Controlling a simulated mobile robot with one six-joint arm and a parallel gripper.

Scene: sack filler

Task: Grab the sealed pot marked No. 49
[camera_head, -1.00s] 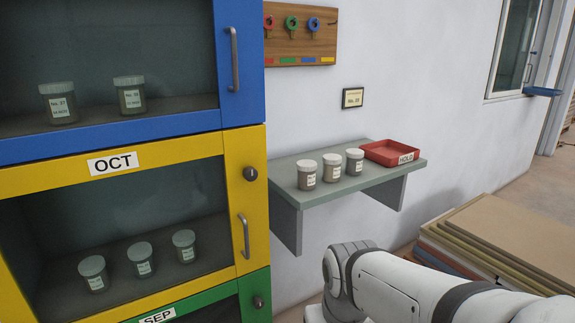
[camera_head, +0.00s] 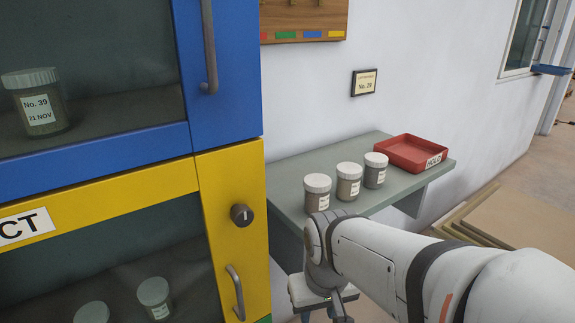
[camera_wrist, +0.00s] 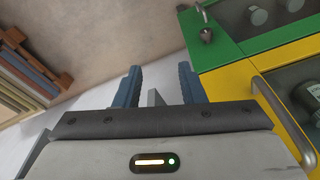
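Three grey pots with pale lids stand in a row on the wall shelf: left pot (camera_head: 317,194), middle pot (camera_head: 348,182) and right pot (camera_head: 375,171). Their label numbers are too small to read. A pot marked No. 39, 21 NOV (camera_head: 41,104) stands behind the blue cabinet door's glass. Two more pots, the left one (camera_head: 92,313) and right one (camera_head: 154,297), show behind the yellow door; their numbers are unreadable. I cannot pick out No. 49. My gripper (camera_wrist: 158,84) has its blue fingers apart with nothing between them, low beside the cabinet.
The blue door (camera_head: 238,70) and yellow door (camera_head: 228,176) look shut, with handles and a yellow-door knob (camera_head: 241,215). A red HOLD tray (camera_head: 437,161) sits at the right of the grey shelf (camera_head: 285,171). A small plaque (camera_head: 364,82) hangs above. Flat boards lie at lower right.

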